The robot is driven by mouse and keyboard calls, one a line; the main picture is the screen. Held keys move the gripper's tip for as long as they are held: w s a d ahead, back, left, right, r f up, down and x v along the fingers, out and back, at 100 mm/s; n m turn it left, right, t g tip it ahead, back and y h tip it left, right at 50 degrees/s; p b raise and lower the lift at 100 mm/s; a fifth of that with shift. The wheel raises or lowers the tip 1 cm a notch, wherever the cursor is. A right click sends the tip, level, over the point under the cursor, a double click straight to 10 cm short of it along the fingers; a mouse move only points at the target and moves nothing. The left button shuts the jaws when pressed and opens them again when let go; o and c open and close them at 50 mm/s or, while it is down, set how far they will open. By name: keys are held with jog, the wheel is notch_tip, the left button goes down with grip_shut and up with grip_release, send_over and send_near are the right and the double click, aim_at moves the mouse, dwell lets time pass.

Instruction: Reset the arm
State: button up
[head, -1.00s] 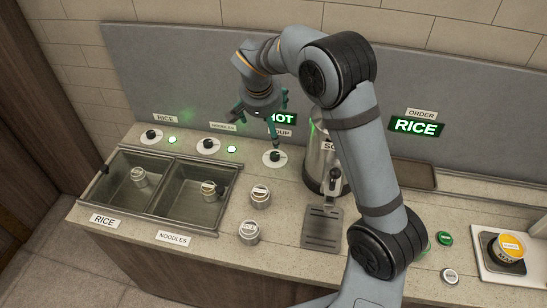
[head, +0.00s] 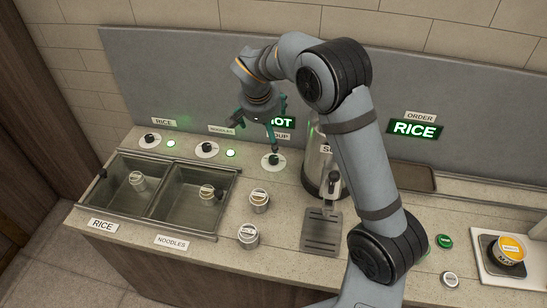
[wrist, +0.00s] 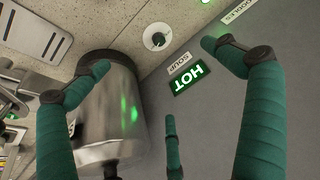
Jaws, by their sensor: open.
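My gripper (head: 258,122) hangs in the air above the counter, in front of the grey back panel and near the soup knob (head: 273,160). Its green fingers are spread apart and hold nothing. In the wrist view the open fingers (wrist: 165,110) frame the steel soup pot (wrist: 112,100), the lit HOT sign (wrist: 189,78) and the soup knob (wrist: 157,37). My arm arches up over the counter and hides part of the pot in the head view.
The rice and noodles wells (head: 190,200) sit at the left, each with a can inside. Two cans (head: 259,200) stand beside them. A drip tray (head: 321,233) lies before the pot. A lit RICE order sign (head: 415,130) and a yellow-lidded cup (head: 509,249) are at the right.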

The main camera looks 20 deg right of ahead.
jog(key=p+v, duration=0.3)
jog(key=v, duration=0.6)
jog(key=shift+r, duration=0.25)
